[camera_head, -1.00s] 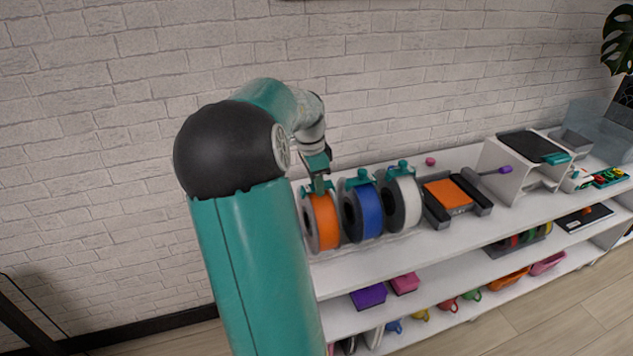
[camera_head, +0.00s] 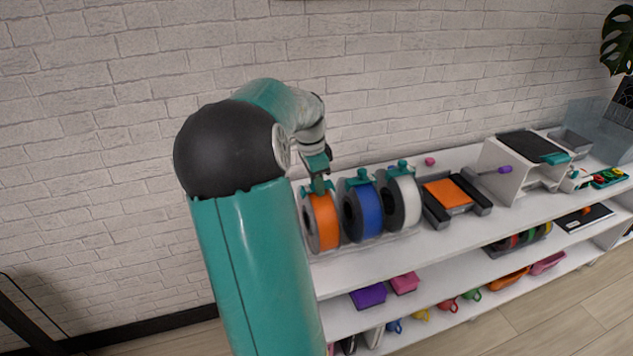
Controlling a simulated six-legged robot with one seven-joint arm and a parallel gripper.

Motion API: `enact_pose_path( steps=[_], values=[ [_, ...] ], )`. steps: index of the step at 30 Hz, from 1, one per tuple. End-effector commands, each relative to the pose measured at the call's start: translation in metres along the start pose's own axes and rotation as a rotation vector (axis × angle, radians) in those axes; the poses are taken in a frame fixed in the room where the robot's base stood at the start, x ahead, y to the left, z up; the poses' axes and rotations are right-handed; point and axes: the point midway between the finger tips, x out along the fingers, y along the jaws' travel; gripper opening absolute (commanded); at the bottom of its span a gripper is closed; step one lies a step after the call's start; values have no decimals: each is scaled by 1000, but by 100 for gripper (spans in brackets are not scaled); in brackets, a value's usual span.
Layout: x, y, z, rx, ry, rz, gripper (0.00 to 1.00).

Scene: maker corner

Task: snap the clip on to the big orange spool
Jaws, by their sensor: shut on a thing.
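The big orange spool (camera_head: 325,222) stands upright at the left end of the white shelf's top, its grey flange partly behind my arm. My gripper (camera_head: 317,182) points down at the top of this spool. It is shut on a teal clip (camera_head: 318,189), which sits at the spool's upper rim and appears to touch it. The picture is too small to tell whether the clip is snapped on. The fingers themselves are small and partly merge with the teal clip.
A blue spool (camera_head: 368,212) and a white spool (camera_head: 408,198) stand close to the right, each with a teal clip on top. Further right are a dark device with an orange plate (camera_head: 447,193) and a white machine (camera_head: 510,165). A brick wall (camera_head: 420,70) stands behind.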

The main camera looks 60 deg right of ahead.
Motion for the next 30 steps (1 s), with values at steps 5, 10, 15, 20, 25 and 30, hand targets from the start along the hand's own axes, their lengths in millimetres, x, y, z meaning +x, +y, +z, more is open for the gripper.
enact_pose_path(
  steps=[5,10,15,20,25,30],
  values=[
    [16,4,5,-3,-3,26,30],
    [16,5,5,-5,-3,28,54],
    [16,5,5,-5,-3,30,54],
    [16,6,4,-4,-4,32,54],
    [16,6,4,-3,-4,33,54],
    [16,6,4,-2,-4,34,48]
  ],
)
